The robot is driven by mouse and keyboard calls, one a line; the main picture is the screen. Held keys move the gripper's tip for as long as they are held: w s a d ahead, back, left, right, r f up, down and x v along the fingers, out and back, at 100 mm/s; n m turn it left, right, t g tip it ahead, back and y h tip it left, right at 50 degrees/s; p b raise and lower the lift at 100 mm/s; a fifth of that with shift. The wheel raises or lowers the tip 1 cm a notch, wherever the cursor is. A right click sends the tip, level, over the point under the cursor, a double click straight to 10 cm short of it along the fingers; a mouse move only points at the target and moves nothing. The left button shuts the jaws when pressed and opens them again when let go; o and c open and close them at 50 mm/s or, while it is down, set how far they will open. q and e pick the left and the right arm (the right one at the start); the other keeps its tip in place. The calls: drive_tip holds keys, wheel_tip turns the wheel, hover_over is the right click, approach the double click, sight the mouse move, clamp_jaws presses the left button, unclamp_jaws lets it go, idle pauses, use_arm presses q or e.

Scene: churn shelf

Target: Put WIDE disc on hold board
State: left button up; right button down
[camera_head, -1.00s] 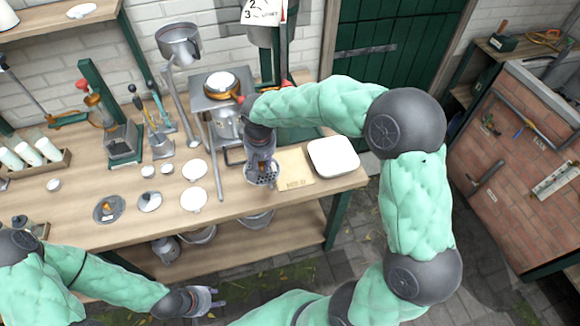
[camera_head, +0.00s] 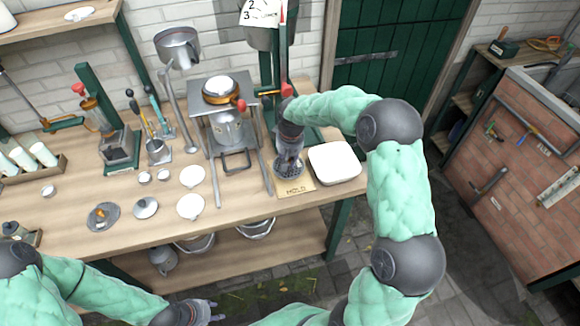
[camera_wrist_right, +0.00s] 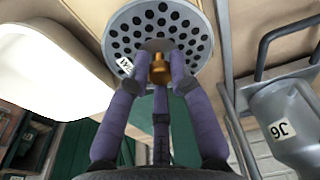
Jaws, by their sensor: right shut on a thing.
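The wide disc (camera_wrist_right: 163,35) is a grey round plate with many holes, a brass knob and a small, partly readable white label. My right gripper (camera_wrist_right: 160,70) is shut on the knob. In the head view the disc (camera_head: 289,169) is over the upper part of the hold board (camera_head: 297,190), a pale wooden square near the bench's front right. I cannot tell whether the disc touches the board. My left gripper (camera_head: 205,311) is low in the head view, in front of the bench, empty, with fingers apart.
A white rounded tray (camera_head: 335,163) stands just right of the board. Another dark disc (camera_head: 103,216), a small lid (camera_head: 145,208) and white round plates (camera_head: 191,206) lie to the left on the bench (camera_head: 235,203).

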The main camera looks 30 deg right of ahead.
sight(290, 160)
drive_tip(key=shift+w+d+f, duration=0.1)
drive_tip(key=shift+d+f, duration=0.05)
drive_tip(key=shift+f, duration=0.1)
drive_tip(key=shift+w+d+f+b, duration=0.15)
drive_tip(key=shift+f+b, duration=0.35)
drive_tip(key=shift+f, duration=1.2)
drive_tip(key=shift+f, duration=0.2)
drive_tip(key=c, duration=1.1)
unclamp_jaws()
drive_tip(key=shift+r, duration=0.6)
drive_tip(key=r+p, duration=0.1)
drive_tip(key=r, duration=0.2)
drive_tip(key=s+r+p, duration=0.1)
drive_tip(key=r, duration=0.3)
drive_tip(key=r+p, duration=0.1)
drive_tip(key=r, duration=0.3)
drive_tip(key=shift+s, duration=0.3)
